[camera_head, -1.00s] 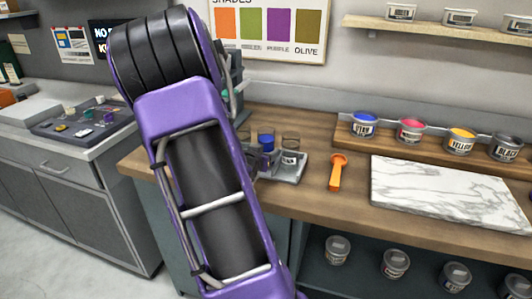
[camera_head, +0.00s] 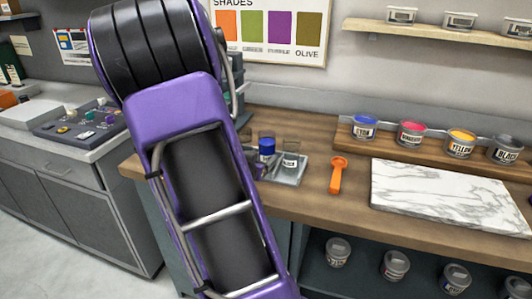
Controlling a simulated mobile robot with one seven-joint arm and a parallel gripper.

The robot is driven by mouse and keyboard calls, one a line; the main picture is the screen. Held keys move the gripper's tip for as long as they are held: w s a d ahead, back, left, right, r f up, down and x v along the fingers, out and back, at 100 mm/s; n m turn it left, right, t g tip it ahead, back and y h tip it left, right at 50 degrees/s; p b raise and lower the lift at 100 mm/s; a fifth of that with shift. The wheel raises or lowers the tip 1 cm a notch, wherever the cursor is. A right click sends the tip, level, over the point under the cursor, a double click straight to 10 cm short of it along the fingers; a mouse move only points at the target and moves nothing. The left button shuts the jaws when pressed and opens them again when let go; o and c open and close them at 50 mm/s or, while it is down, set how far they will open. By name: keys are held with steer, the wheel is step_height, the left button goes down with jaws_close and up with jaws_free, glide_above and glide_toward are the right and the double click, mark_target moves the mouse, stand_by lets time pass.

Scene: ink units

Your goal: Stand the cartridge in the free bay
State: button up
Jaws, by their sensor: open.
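My purple and black arm fills the left middle of the view, and my gripper is hidden behind it. A small blue-topped container (camera_head: 266,148), which may be the cartridge, stands on the wooden counter just right of the arm. A grey unit (camera_head: 237,100) shows only as a strip behind the arm. I cannot make out a free bay.
Several ink tins, one a blue tin (camera_head: 363,128), line the back of the counter (camera_head: 318,125). A control panel (camera_head: 85,122) lies on the left bench.

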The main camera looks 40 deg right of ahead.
steer(key=p+v, duration=0.1)
steer(key=v, duration=0.6)
stand_by(0.3)
